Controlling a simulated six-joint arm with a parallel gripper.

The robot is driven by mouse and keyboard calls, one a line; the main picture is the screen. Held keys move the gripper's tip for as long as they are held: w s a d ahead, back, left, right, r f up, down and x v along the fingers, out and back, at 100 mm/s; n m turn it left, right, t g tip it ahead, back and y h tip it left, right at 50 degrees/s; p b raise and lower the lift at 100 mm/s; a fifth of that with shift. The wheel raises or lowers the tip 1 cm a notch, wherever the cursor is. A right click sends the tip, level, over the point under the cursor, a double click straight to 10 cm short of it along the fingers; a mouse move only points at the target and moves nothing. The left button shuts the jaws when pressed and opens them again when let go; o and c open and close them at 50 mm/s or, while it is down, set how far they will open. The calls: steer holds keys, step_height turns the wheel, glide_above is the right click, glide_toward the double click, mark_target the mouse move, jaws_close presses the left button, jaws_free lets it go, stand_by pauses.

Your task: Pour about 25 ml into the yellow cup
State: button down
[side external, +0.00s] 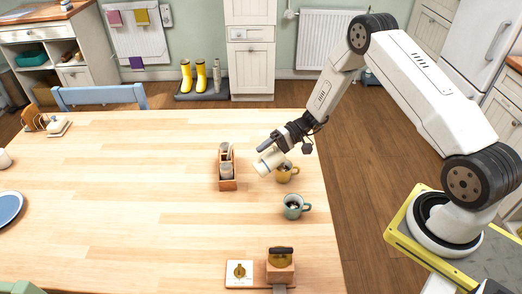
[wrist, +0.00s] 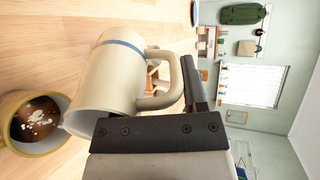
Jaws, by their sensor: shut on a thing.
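My gripper (side external: 278,141) is shut on the handle of a cream jug with a blue band (side external: 267,161). The jug is tilted and held above the table beside the yellow cup. In the wrist view the jug (wrist: 105,80) fills the middle, its lip close to the rim of the yellow cup (wrist: 62,144). The yellow cup (side external: 288,176) stands upright on the table, partly hidden by the jug and gripper. It holds something dark brown with white patches on top. I cannot make out a stream of liquid, and the jug's inside is hidden.
A teal mug (side external: 296,209) with dark contents stands just in front of the yellow cup. A wooden caddy with jars (side external: 228,184) is to the left. A wooden box with a black handle (side external: 281,267) and a white card with a knob (side external: 239,283) lie at the front edge.

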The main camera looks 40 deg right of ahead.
mark_target(259, 161)
steer(key=shift+d+r+y, duration=0.25)
steer(key=shift+r+y, duration=0.1)
steer(key=shift+y, duration=0.25)
stand_by(1.5)
steer(key=shift+w+a+f+h, duration=0.1)
steer(key=shift+a+f+h, duration=0.15)
steer(key=shift+a+h, duration=0.3)
steer(key=shift+a+f+h, duration=0.25)
steer(key=shift+f+h, duration=0.4)
steer(key=shift+h, duration=0.4)
steer(key=shift+w+a+g, duration=0.1)
steer(key=shift+g, duration=0.2)
steer(key=shift+a+f+h, duration=0.1)
steer(key=shift+f+h, duration=0.2)
steer(key=shift+h, duration=0.2)
steer(key=shift+w+a+r+g+h, duration=0.15)
steer(key=shift+a+g+h, duration=0.15)
steer(key=shift+h, duration=0.7)
steer(key=shift+a+f+h, duration=0.5)
steer(key=shift+f+h, duration=0.3)
steer(key=shift+f, duration=0.05)
steer(key=shift+w+a+f+g+h, duration=0.1)
steer(key=shift+a+f+g+h, duration=0.25)
steer(key=shift+f, duration=0.2)
